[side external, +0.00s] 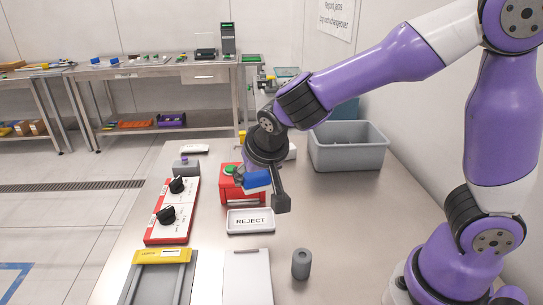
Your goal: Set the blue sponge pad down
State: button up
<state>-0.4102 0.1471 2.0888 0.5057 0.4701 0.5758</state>
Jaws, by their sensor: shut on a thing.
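The blue sponge pad (256,180) is held in my gripper (264,184) near the middle of the side external view. My gripper points down and is shut on the pad. One dark finger shows to the right of the pad; the other finger is hard to make out. The pad appears above the table, in front of a red box with a green button (232,184). A white tray marked REJECT (250,230) sits lower in the picture, below the pad and apart from it.
A red-edged panel with two black knobs (160,232) lies left. A grey bin (347,158) stands behind right. In front are a yellow-topped grey fixture (160,257), a pale plate (246,277) and a grey cylinder (301,264). The table's right side (355,220) is clear.

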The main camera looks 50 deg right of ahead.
jog(key=d+f+m, duration=0.1)
jog(key=d+f, duration=0.1)
jog(key=d, duration=0.2)
jog(key=w+d+f+m+h, duration=0.1)
jog(key=d+f, duration=0.1)
jog(key=d, duration=0.3)
jog(key=d+f+m+g, duration=0.1)
jog(key=d+f, duration=0.1)
jog(key=d, duration=0.3)
jog(key=shift+w+d+h, duration=0.2)
jog(key=shift+w+h, duration=0.1)
jog(key=shift+d+f, duration=0.2)
jog(key=shift+f, duration=1.95)
jog(key=o, duration=0.9)
jog(key=shift+f, duration=0.1)
jog(key=shift+o, duration=0.2)
